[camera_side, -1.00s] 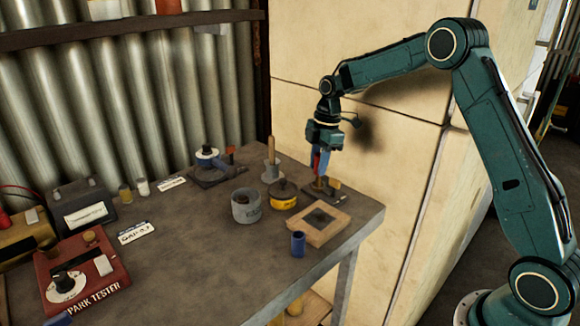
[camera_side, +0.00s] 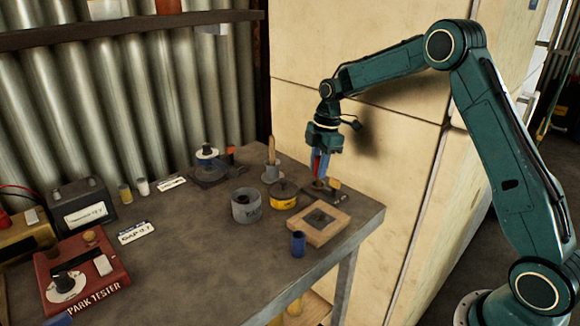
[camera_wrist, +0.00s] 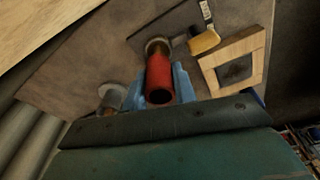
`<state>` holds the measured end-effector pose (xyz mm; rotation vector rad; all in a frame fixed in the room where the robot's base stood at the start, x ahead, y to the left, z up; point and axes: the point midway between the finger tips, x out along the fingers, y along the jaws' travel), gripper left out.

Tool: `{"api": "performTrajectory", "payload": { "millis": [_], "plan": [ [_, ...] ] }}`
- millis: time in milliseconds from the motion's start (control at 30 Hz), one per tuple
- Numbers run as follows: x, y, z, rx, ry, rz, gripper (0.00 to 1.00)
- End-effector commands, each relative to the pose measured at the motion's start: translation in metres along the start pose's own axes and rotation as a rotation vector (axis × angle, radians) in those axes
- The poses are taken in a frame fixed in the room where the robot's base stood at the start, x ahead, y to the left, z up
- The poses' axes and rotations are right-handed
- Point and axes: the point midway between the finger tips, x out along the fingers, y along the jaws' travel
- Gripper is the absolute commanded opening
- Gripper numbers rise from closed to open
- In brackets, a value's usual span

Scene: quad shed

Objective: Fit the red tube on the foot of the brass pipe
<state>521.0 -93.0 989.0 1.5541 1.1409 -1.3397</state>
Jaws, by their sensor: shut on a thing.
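My gripper (camera_side: 320,168) has blue fingers and is shut on the red tube (camera_side: 315,165), which stands about upright in the side view. The wrist view shows the red tube (camera_wrist: 160,76) with its open upper end facing the camera and a blue finger beside it. The tube's lower end is at the brass pipe (camera_wrist: 158,46), whose foot stands on a dark plate (camera_side: 317,198). Little brass shows below the tube in the side view. I cannot tell how far the tube is around the pipe, as the fingers hide part of it.
A wooden frame with a dark centre (camera_side: 318,236) lies in front of the plate. A blue cup (camera_side: 298,244), a yellow tin (camera_side: 283,199) and a grey pot (camera_side: 246,207) stand nearby. A tan block (camera_wrist: 204,42) sits beside the pipe. The middle of the bench is clear.

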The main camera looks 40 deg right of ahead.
Motion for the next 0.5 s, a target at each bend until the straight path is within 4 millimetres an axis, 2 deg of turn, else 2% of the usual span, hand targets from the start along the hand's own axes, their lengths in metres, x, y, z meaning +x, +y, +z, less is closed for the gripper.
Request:
{"api": "performTrajectory", "payload": {
  "millis": [500],
  "plan": [
    [0.0093,-0.0004,0.0013,-0.001,0.0,-0.001,0.06]
  ]
}}
